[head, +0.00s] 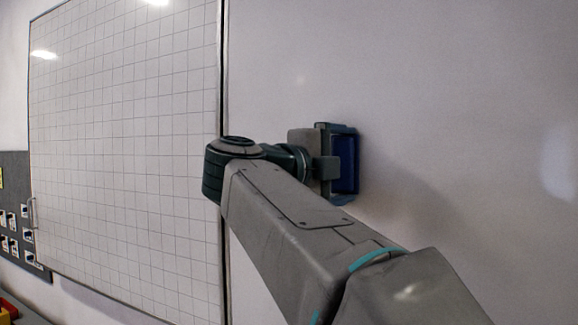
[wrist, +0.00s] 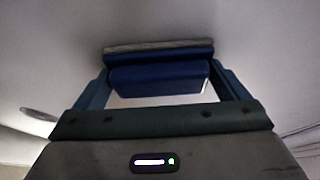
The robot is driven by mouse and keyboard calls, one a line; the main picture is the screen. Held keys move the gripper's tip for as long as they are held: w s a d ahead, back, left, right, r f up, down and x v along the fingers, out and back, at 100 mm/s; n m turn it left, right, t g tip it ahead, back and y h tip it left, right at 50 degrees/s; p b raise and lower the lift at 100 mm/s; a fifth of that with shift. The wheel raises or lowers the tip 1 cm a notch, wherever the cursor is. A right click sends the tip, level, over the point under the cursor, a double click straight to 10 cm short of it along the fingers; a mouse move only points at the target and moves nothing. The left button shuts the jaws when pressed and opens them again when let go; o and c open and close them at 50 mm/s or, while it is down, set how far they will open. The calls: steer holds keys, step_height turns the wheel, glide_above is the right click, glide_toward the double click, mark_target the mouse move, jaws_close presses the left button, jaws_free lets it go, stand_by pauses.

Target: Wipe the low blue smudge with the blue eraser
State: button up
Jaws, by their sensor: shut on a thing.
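My gripper (head: 338,160) is shut on the blue eraser (head: 346,165) in front of the plain white wall surface (head: 450,90). In the wrist view the eraser (wrist: 160,78) sits crosswise between my two fingers (wrist: 160,84), its grey pad (wrist: 158,46) on the far side, towards the surface. I cannot tell whether the pad touches the surface.
A large gridded whiteboard (head: 125,150) with a dark frame stands left of my gripper. A grey board with small cards (head: 14,220) hangs at the far left. Red and yellow items (head: 8,312) lie at the bottom left corner.

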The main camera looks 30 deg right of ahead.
steer(key=w+a+p, duration=0.5)
steer(key=w+a, duration=0.3)
steer(key=w, duration=0.2)
steer(key=shift+w+a, duration=0.3)
steer(key=shift+w, duration=0.1)
stand_by(0.9)
steer(key=shift+s+a+b, duration=0.25)
steer(key=shift+s+a, duration=0.65)
steer(key=shift+a, duration=0.25)
steer(key=shift+s+a+b, duration=0.25)
steer(key=shift+s+a, duration=0.65)
steer(key=shift+a, duration=0.25)
steer(key=shift+s+a, duration=1)
steer(key=shift+a, duration=0.15)
